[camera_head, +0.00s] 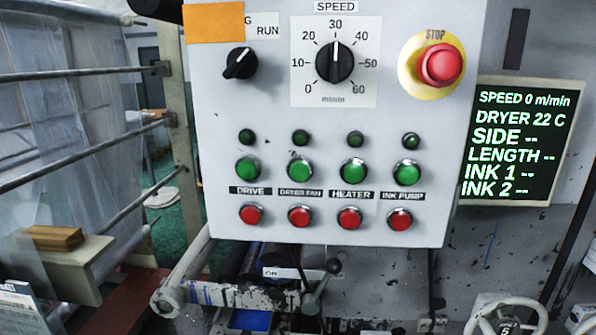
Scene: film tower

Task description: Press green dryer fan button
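The green dryer fan button (300,170) is the second from the left in the row of green buttons on the grey control panel (270,110). Its label "DRYER FAN" (300,192) is just below it, and a red button (299,215) sits under the label. A small dark green lamp (300,138) is above it and looks unlit. Neither of my grippers shows in the head view.
Green buttons for drive (248,170), heater (353,171) and ink pump (406,172) flank it. A red stop button (441,65), a speed knob (334,62) and a run switch (239,63) are above. A display (523,142) reads "SPEED 0 m/min, DRYER 22 C".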

